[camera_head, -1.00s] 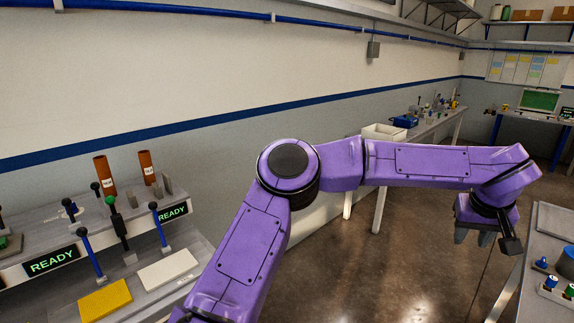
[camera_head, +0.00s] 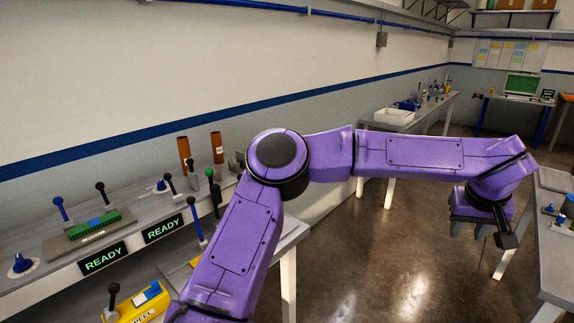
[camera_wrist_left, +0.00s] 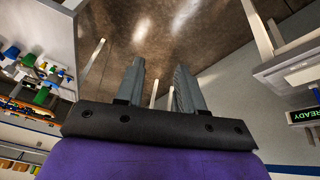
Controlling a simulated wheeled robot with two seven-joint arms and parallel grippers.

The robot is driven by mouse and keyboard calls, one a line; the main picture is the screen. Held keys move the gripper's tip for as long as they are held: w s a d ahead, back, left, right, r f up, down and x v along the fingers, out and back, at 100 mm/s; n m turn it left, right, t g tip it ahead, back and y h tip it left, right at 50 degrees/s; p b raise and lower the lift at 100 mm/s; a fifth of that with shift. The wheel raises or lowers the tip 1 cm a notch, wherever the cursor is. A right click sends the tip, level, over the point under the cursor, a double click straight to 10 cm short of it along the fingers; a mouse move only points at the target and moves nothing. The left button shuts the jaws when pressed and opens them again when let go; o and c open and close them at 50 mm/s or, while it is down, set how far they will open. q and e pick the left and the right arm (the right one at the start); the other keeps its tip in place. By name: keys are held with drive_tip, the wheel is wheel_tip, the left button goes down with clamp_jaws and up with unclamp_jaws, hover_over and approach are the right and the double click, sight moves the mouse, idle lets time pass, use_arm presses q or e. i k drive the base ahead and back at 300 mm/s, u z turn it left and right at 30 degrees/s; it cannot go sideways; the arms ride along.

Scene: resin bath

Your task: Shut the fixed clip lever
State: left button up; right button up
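Several levers stand on the bench at the left in the head view. They include a blue-knobbed lever (camera_head: 61,211) and a black-knobbed lever (camera_head: 104,195) beside a green board, a blue-handled lever (camera_head: 196,222) by the READY signs, and a green-knobbed lever (camera_head: 213,192). I cannot tell which one is the fixed clip lever. My left gripper (camera_head: 470,228) hangs far to the right of them, over the floor. In the left wrist view its two fingers (camera_wrist_left: 159,78) are apart with nothing between them. My right gripper is not in view.
The long bench (camera_head: 30,283) carries READY signs (camera_head: 104,258), a yellow PEEL block (camera_head: 140,305) and two brown tubes (camera_head: 184,152). My left arm hides part of its right end. Another bench (camera_head: 556,255) stands at the right edge. Open floor (camera_head: 400,260) lies between.

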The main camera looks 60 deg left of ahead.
sight(99, 185)
drive_tip(key=k, duration=1.1)
drive_tip(key=u, duration=2.05)
drive_tip(key=i, duration=1)
drive_tip(key=z, duration=0.05)
